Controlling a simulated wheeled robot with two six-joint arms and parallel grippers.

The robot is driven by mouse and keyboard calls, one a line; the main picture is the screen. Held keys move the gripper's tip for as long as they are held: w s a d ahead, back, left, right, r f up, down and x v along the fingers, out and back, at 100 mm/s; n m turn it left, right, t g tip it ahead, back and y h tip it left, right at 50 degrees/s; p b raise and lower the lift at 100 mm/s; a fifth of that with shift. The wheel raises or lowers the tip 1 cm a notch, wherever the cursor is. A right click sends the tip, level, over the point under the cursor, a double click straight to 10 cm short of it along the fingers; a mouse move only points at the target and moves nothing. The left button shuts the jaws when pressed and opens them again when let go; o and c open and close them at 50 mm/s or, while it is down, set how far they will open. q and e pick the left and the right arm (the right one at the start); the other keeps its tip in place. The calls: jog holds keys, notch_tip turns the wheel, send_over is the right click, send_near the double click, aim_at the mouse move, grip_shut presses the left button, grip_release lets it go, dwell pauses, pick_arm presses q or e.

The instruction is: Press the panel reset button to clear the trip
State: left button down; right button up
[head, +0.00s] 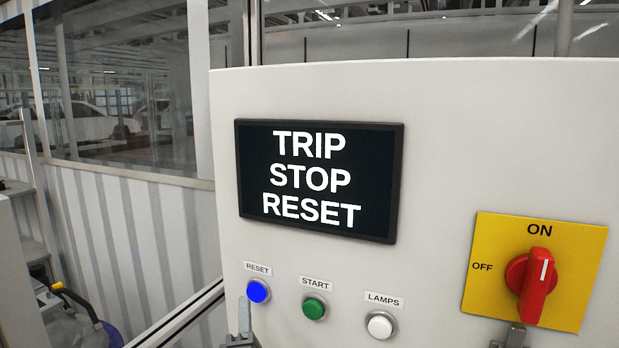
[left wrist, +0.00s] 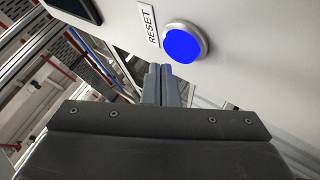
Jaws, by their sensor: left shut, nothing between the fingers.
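The blue RESET button (head: 257,291) sits in a silver ring on the pale panel, under its RESET label. It also shows large in the left wrist view (left wrist: 182,44). A dark screen (head: 318,180) above it reads TRIP STOP RESET. My left gripper (head: 243,304) is shut and empty, with its fingertips just below and left of the button in the head view. In the left wrist view the closed fingertips (left wrist: 162,70) are close to the button's lower edge and do not cover its face. My right gripper (head: 516,332) seems to show only as a grey tip at the bottom edge.
To the right of RESET are a green START button (head: 314,308) and a white LAMPS button (head: 380,325). A red rotary switch (head: 533,285) on a yellow plate (head: 583,254) points to ON. A ribbed wall with windows (head: 120,225) stands left of the panel.

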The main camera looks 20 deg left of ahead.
pick_arm(q)
jog(key=shift+w, duration=0.1)
jog(key=shift+w, duration=0.4)
jog(key=shift+w, duration=0.4)
dwell(0.6)
jog(key=shift+s, duration=0.1)
jog(key=shift+s+p, duration=0.3)
jog(key=shift+s, duration=0.5)
jog(key=s+p, duration=0.1)
jog(key=s, duration=0.5)
jog(key=shift+a, duration=0.25)
